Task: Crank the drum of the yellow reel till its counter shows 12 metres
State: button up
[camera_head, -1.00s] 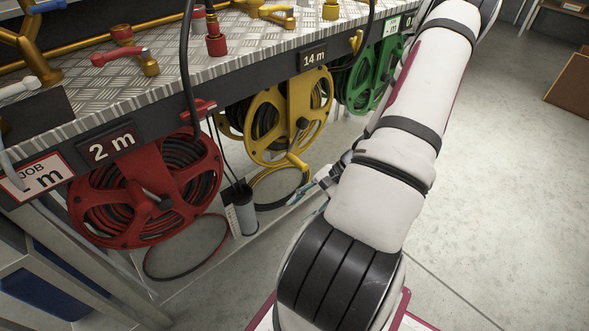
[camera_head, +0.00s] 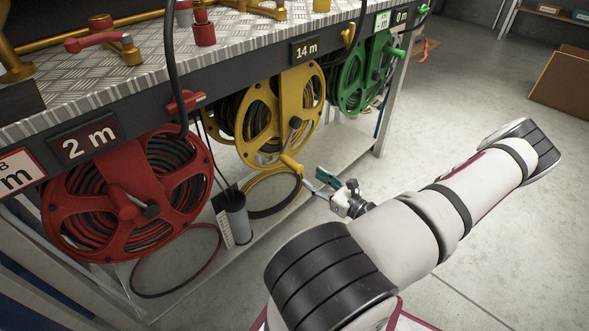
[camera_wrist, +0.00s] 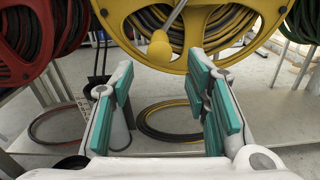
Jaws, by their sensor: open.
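The yellow reel (camera_head: 262,118) hangs under the bench between the red and green reels. Its counter (camera_head: 306,50) reads 14 m. Its yellow crank handle (camera_head: 291,164) sits at the bottom of the drum. In the wrist view the handle's round knob (camera_wrist: 160,50) is ahead of my gripper (camera_wrist: 163,105), above the space between the teal-padded fingers and a little left of centre. My gripper (camera_head: 322,183) is open and empty, just right of and slightly below the handle in the head view. The fingers look apart from the handle.
The red reel (camera_head: 120,205), with a counter of 2 m (camera_head: 86,143), is at the left. The green reel (camera_head: 362,75), reading 0 m, is at the right. A grey canister (camera_head: 236,214) stands below.

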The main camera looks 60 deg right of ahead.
aim_at(295, 167)
jog(key=b+x, duration=0.2)
jog(key=x, duration=0.7)
jog(key=shift+b, duration=0.3)
grip_shut()
